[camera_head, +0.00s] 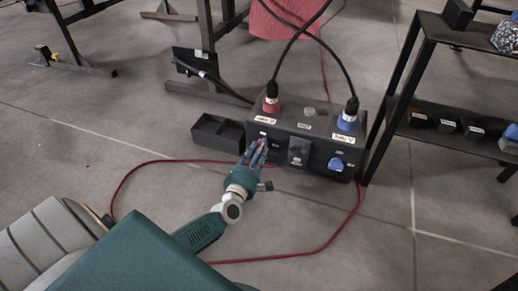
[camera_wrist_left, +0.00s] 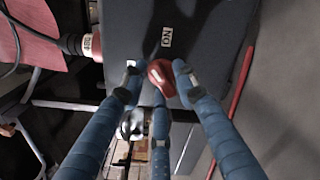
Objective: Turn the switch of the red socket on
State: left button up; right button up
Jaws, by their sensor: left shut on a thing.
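The dark socket box (camera_head: 318,123) stands on the floor. The red switch knob (camera_wrist_left: 161,76) is on the box face, close to an "ON" label (camera_wrist_left: 166,37). My left gripper (camera_head: 262,145) is at the left of the box front, its blue fingers shut around the knob; its fingertips also show in the wrist view (camera_wrist_left: 156,69). The fingers mostly hide the knob in the head view. My right gripper is not in view.
A blue socket (camera_head: 347,119) with a plug and a blue knob (camera_head: 337,164) are on the box's right side. A black open tray (camera_head: 217,132) adjoins its left. A black shelf (camera_head: 430,125) stands close at right. A red cable (camera_head: 325,243) lies on the floor in front.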

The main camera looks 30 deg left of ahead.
pick_arm(q)
jog(key=shift+a+r, duration=0.15)
jog(key=shift+r, duration=0.05)
jog(key=m+p, duration=0.4)
jog(key=m, duration=0.3)
jog(key=shift+w+r, duration=0.1)
jog(key=shift+m, duration=0.3)
dwell(0.4)
jog(key=o, duration=0.9)
jog(key=shift+o, duration=0.2)
jog(key=shift+d, duration=0.2)
